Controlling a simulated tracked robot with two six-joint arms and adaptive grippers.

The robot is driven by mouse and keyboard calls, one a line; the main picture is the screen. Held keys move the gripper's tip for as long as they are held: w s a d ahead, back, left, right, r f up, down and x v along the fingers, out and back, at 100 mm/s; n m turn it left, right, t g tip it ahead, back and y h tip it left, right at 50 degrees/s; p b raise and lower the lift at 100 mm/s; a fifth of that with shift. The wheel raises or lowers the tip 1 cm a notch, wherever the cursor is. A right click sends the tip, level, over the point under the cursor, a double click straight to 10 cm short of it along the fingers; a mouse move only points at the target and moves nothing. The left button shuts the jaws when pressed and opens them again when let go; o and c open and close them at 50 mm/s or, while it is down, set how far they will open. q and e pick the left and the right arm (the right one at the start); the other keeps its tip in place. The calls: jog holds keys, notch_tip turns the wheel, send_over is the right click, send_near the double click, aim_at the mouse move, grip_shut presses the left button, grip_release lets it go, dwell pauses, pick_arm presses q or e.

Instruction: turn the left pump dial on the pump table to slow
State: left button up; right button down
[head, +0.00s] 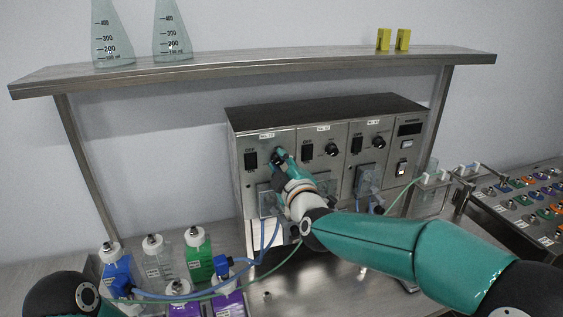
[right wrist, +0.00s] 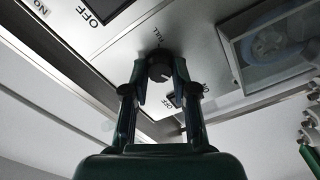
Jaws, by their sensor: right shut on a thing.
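The pump unit (head: 240,118) is a grey metal box on the table, with several dials and black switches across its front. The left pump dial (head: 277,158) is a black knob at the left of the panel, partly hidden by my right gripper. My right gripper (head: 283,156) reaches it from the front. In the right wrist view the fingers (right wrist: 160,72) are closed on both sides of the black dial (right wrist: 159,66), next to printed lettering. The dial's exact setting is too small to tell. My left gripper does not show; a dark arm part of mine is at the lower left.
Bottles with blue (head: 118,272), clear and green (head: 199,254) contents stand at the front left, with blue and green tubes running to the pump. A shelf (head: 250,68) with flasks hangs above. A rack of coloured caps (head: 525,205) is at right.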

jog(key=shift+f, duration=0.5)
jog(key=c, duration=1)
grip_release()
jog(key=shift+d, duration=0.15)
jog(key=shift+o, duration=0.4)
jog(key=shift+w+r, duration=0.1)
jog(key=shift+r, duration=0.1)
jog(key=shift+r, duration=0.15)
jog(key=shift+s, duration=0.2)
jog(key=v, duration=1.1)
jog(key=shift+s, duration=0.25)
jog(key=shift+d, duration=0.1)
